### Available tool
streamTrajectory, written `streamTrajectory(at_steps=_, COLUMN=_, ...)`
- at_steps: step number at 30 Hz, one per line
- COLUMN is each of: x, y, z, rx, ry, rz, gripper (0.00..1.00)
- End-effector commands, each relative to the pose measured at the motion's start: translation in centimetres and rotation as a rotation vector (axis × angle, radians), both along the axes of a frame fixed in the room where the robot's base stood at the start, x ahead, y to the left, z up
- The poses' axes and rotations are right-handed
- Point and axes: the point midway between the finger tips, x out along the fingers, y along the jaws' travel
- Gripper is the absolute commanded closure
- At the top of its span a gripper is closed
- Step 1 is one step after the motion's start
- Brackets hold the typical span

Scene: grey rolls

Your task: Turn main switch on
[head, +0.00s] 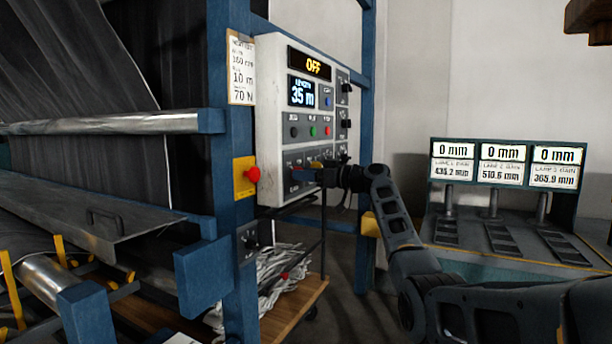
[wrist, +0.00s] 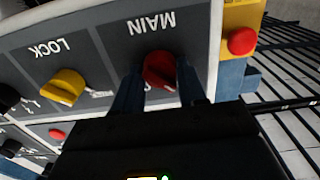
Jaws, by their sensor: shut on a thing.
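The main switch is a red rotary knob (wrist: 159,70) under the upside-down label MAIN in the wrist view. My gripper (wrist: 158,84) has its two dark fingers on either side of this knob and is shut on it. A lower display (head: 302,92) reads 35 m.
A yellow knob (wrist: 63,87) labelled LOCK sits beside the main switch. A red emergency button (head: 252,174) on a yellow box is left of the panel. A blue post (head: 232,130) stands close by. Gauges (head: 503,162) reading 0 mm stand at right.

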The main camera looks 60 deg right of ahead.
Motion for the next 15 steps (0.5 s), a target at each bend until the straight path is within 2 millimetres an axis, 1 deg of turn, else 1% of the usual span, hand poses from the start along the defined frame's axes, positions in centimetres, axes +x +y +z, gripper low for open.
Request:
streamTrajectory(at_steps=8, x=-0.02, y=0.0, z=0.0, rx=0.022, ry=0.001, rz=0.0, gripper=0.9)
streamTrajectory(at_steps=15, x=0.0, y=0.03, z=0.02, rx=0.133, ry=0.009, rz=0.001, gripper=0.9)
